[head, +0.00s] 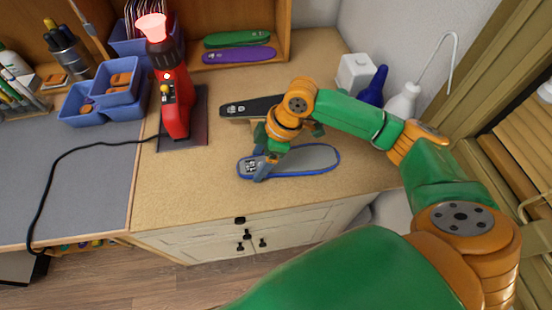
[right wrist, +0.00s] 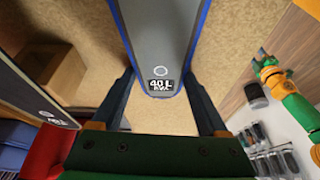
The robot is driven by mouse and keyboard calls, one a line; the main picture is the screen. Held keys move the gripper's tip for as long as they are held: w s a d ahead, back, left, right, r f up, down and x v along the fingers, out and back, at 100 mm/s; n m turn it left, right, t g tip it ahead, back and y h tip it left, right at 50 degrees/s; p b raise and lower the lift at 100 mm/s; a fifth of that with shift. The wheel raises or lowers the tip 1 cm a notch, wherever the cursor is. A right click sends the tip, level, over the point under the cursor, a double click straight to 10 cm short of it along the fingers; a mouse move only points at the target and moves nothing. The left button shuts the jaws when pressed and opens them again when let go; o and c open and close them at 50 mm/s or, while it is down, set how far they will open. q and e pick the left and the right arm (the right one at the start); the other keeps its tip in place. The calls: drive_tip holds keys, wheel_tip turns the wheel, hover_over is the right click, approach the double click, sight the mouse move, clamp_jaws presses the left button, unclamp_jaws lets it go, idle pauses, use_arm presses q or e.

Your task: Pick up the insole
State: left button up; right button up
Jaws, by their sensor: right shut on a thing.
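A grey insole (head: 305,160) with a blue rim lies level at the worktop, toward its front edge. My right gripper (head: 259,168) is over its left end, shut on it with one finger at each side edge. In the right wrist view the insole (right wrist: 160,40) runs between the two fingers and shows a white "40 L EVA" label. I cannot tell whether it touches the worktop or is slightly above it.
A black insole (head: 262,105) lies behind, on a wooden block. A red heat tool (head: 176,100) stands at left with a black cable. Green (head: 236,39) and purple (head: 240,55) insoles lie in the shelf. Bottles (head: 402,102) stand at back right.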

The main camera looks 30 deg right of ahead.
wheel_tip(320, 180, up, 2)
drive_tip(key=shift+w+r+b, duration=0.1)
drive_tip(key=shift+r+b, duration=0.15)
drive_tip(key=shift+b, duration=0.35)
drive_tip(key=s+a+r, duration=0.1)
drive_tip(key=r, duration=0.1)
drive_tip(key=s+a+r, duration=0.1)
drive_tip(key=r, duration=0.1)
drive_tip(key=s+a+r, duration=0.1)
drive_tip(key=a+r, duration=0.1)
drive_tip(key=r, duration=0.1)
drive_tip(key=shift+s+r, duration=0.1)
drive_tip(key=s+a+r, duration=0.1)
drive_tip(key=s+a, duration=0.1)
drive_tip(key=s+a+r, duration=0.1)
drive_tip(key=a, duration=0.1)
drive_tip(key=s+a+r, duration=0.1)
drive_tip(key=s+a, duration=0.1)
drive_tip(key=a, duration=0.1)
drive_tip(key=shift+s+r, duration=0.3)
drive_tip(key=shift+s, duration=0.05)
